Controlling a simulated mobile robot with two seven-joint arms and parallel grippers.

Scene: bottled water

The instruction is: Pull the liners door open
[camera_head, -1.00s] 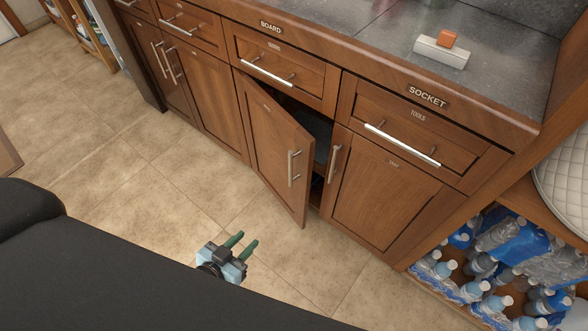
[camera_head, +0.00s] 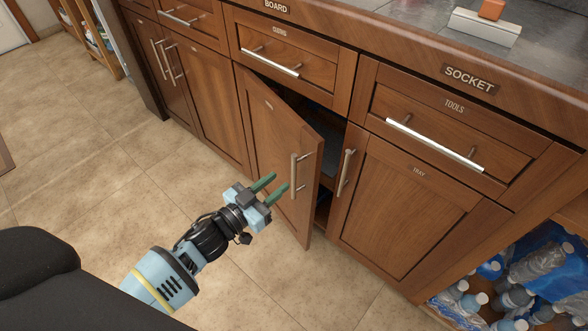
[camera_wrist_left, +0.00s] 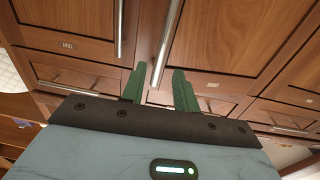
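The partly open cabinet door (camera_head: 270,150) is brown wood and stands ajar, swung out from its frame; the small label near its top is too blurred to read. Its vertical metal bar handle (camera_head: 294,176) is near its free edge. My left gripper (camera_head: 277,185) is open and empty, its two green fingers pointing at this handle from just left of it. In the left wrist view a metal bar handle (camera_wrist_left: 168,45) lines up between the spread fingers (camera_wrist_left: 157,75); whether it is inside them I cannot tell. My right gripper is not in view.
The closed TRAY door (camera_head: 405,215) is right of the opening, with its own vertical handle (camera_head: 346,172). Drawers with bar handles run above, under the counter. Bottled water (camera_head: 540,270) fills the shelf at lower right. The tiled floor (camera_head: 110,150) is clear at left.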

